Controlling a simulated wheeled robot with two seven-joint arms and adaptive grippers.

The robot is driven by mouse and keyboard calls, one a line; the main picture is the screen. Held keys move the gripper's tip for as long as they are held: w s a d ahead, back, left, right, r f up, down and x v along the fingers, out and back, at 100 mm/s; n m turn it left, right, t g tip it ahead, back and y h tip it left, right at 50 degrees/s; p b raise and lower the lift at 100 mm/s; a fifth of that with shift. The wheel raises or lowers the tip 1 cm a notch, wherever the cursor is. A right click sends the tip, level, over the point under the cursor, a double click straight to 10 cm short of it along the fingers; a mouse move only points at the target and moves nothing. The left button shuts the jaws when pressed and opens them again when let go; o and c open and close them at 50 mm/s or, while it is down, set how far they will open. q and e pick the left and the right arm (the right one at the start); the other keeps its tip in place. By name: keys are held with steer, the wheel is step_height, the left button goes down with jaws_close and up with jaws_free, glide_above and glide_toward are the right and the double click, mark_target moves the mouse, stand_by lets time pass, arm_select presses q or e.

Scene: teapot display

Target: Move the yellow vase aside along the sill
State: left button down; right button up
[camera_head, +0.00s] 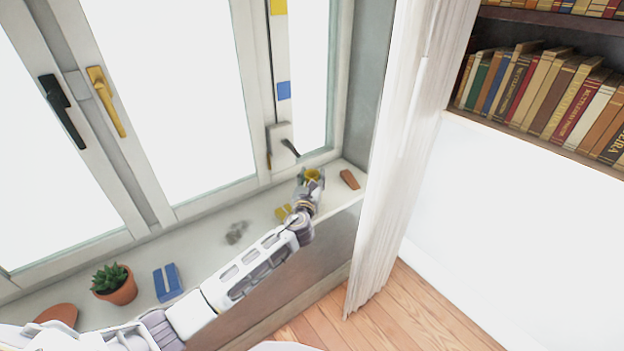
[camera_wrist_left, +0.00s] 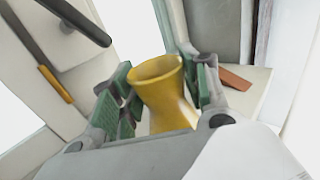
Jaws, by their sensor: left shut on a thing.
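The yellow vase (camera_wrist_left: 168,100) stands between the green-padded fingers of my left gripper (camera_wrist_left: 158,92) in the left wrist view, and the gripper is shut on it. In the head view only the top of the vase (camera_head: 312,174) shows past my left gripper (camera_head: 310,184). The vase is at the right part of the white window sill (camera_head: 205,243). Its lower part is hidden by the gripper. I cannot tell whether its base touches the sill. My right gripper is not in view.
A terracotta-coloured piece (camera_head: 349,179) lies right of the vase, near the white curtain (camera_head: 400,150). A yellow block (camera_head: 283,212), a grey item (camera_head: 236,232), a blue box (camera_head: 167,282) and a potted succulent (camera_head: 116,288) are on the sill leftward. A dark window handle (camera_head: 290,147) is behind the gripper.

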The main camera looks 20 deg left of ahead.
arm_select(q)
steer(key=shift+f, duration=0.1)
steer(key=c, duration=0.7)
jaws_free()
steer(key=shift+c, duration=0.2)
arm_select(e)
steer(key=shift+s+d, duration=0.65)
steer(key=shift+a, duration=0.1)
